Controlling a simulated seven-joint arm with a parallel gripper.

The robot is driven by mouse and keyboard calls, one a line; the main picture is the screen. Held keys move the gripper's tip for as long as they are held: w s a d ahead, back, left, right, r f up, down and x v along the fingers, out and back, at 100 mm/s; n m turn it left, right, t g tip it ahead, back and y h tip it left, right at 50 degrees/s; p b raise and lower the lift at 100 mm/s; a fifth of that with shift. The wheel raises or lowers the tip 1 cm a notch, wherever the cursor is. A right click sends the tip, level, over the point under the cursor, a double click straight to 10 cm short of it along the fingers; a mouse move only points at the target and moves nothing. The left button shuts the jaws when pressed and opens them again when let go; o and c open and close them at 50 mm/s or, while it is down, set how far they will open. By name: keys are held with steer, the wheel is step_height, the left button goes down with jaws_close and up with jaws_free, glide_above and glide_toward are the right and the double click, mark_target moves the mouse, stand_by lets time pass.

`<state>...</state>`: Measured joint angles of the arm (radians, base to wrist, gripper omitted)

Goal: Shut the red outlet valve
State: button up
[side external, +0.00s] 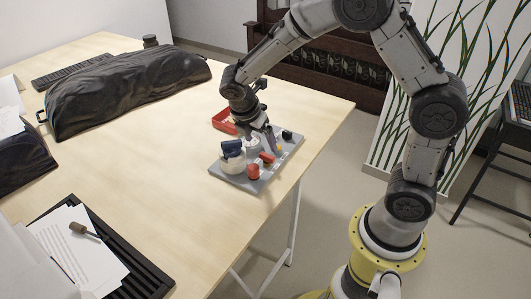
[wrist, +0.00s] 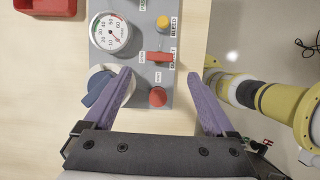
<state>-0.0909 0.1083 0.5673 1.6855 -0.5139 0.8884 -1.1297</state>
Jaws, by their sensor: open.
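The red outlet valve shows in the wrist view as a short red bar handle (wrist: 160,57) lying crosswise on the grey panel (wrist: 150,12). Small labels beside it appear to read OPEN at its left and SHUT below. In the side view the red handle (side external: 267,157) sits near the panel's middle. My gripper (wrist: 161,75) is open and empty; its purple fingers are spread wide on either side of the handle's column, with the handle just beyond the fingertips. In the side view my gripper (side external: 270,138) is low over the panel. Contact with the handle cannot be told.
A red dome button (wrist: 157,97) lies between the fingers, close to the handle. A yellow knob (wrist: 163,23), a dial gauge (wrist: 110,34) and a blue handle (wrist: 101,88) on a white round body crowd the panel. A red tray (side external: 223,121) stands behind.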

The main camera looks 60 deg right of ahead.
mark_target(267, 155)
steer(key=x, duration=0.7)
steer(key=shift+d+f, duration=0.1)
steer(key=shift+f, duration=0.25)
steer(key=c, duration=1.4)
